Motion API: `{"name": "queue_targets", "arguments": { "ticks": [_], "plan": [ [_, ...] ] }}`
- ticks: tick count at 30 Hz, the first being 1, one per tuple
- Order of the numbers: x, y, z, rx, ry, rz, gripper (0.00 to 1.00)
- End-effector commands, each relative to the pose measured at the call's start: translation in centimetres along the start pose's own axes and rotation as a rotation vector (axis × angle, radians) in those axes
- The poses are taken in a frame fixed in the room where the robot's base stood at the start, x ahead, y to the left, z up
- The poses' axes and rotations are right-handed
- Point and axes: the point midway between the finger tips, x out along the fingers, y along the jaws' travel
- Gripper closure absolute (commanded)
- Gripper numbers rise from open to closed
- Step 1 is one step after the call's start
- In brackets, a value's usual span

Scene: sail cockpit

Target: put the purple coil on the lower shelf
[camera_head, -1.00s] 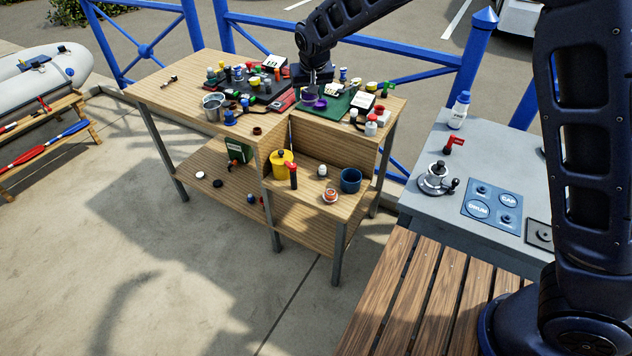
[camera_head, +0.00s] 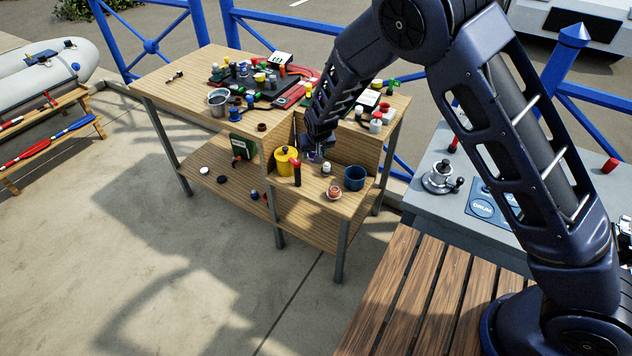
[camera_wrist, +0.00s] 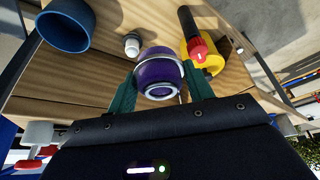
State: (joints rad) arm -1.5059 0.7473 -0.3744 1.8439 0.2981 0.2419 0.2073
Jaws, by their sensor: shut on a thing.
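The purple coil (camera_wrist: 152,72) is between the two green fingers of my gripper (camera_wrist: 160,88) in the wrist view. My gripper is shut on it. In the head view my gripper (camera_head: 318,150) hangs over the wooden shelf (camera_head: 318,205) below the right part of the tabletop. The coil (camera_head: 316,157) shows there only as a small purple patch, partly hidden by the gripper. It is toward the back of this shelf, between a yellow pot and a blue cup. I cannot tell whether it touches the shelf.
Close around are the yellow pot (camera_head: 283,162), a red-topped dark item (camera_head: 296,174), a small white bottle (camera_head: 326,169), the blue cup (camera_head: 354,178) and an orange-and-white item (camera_head: 334,192). The shelf's front left is bare. The tabletop (camera_head: 172,84) above is crowded.

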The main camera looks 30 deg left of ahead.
Motion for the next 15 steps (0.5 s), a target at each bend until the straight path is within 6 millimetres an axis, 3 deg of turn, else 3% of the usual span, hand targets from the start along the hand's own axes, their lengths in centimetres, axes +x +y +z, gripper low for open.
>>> {"name": "queue_targets", "arguments": {
  "ticks": [9,15],
  "plan": [
    [6.5,0.1,2.7,0.0,-0.002,0.002,0.75],
    [9.4,0.1,3.9,0.002,-0.001,0.001,0.75]
  ]
}}
